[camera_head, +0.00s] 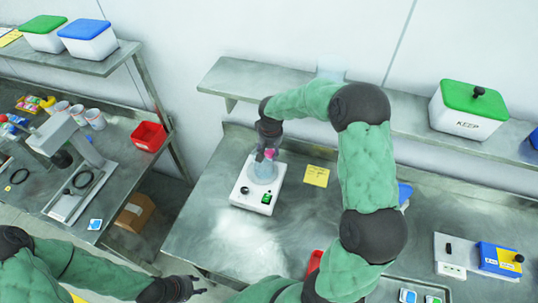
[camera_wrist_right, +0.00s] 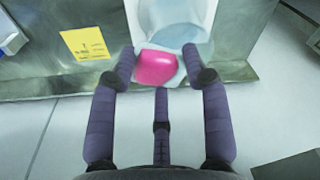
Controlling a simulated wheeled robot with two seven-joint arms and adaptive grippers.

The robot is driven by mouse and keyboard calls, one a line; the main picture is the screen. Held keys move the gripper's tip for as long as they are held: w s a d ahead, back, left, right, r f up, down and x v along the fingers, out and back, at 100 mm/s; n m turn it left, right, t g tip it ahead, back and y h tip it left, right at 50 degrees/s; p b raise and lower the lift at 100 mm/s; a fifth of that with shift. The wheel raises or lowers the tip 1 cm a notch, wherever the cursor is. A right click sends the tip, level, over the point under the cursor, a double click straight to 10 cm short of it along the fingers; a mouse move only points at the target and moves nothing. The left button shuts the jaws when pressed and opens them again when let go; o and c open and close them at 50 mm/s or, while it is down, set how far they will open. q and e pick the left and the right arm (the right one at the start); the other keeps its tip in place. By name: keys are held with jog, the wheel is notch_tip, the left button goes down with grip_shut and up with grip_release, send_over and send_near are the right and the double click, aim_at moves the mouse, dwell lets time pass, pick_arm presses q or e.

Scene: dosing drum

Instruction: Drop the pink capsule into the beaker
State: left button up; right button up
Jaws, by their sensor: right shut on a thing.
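The pink capsule (camera_head: 270,153) shows at the fingertips of my right gripper (camera_head: 268,148). In the right wrist view the pink capsule (camera_wrist_right: 155,69) sits between the fingers of my right gripper (camera_wrist_right: 158,62), which is shut on it. The clear beaker (camera_head: 263,172) stands on a white device with a green switch, right under the capsule. In the right wrist view the pale beaker (camera_wrist_right: 172,22) shows just beyond the capsule. My left gripper (camera_head: 192,286) is at the lower left, away from the beaker; its finger spacing is too small to judge.
The white device (camera_head: 249,194) stands on the metal bench (camera_head: 210,228). A yellow note (camera_head: 316,176) lies right of it. A wall shelf (camera_head: 225,78) runs behind, with a green-lidded box (camera_head: 468,112) marked KEEP. A red bin (camera_head: 149,136) stands on the left bench.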

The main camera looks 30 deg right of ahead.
aim_at(269, 153)
notch_tip(269, 153, down, 3)
jog(key=shift+r, duration=0.1)
jog(key=shift+f+b, duration=0.3)
jog(key=shift+f, duration=0.1)
jog(key=shift+f, duration=0.2)
jog(key=o, duration=0.8)
jog(key=shift+o, duration=0.2)
jog(key=shift+r, duration=0.15)
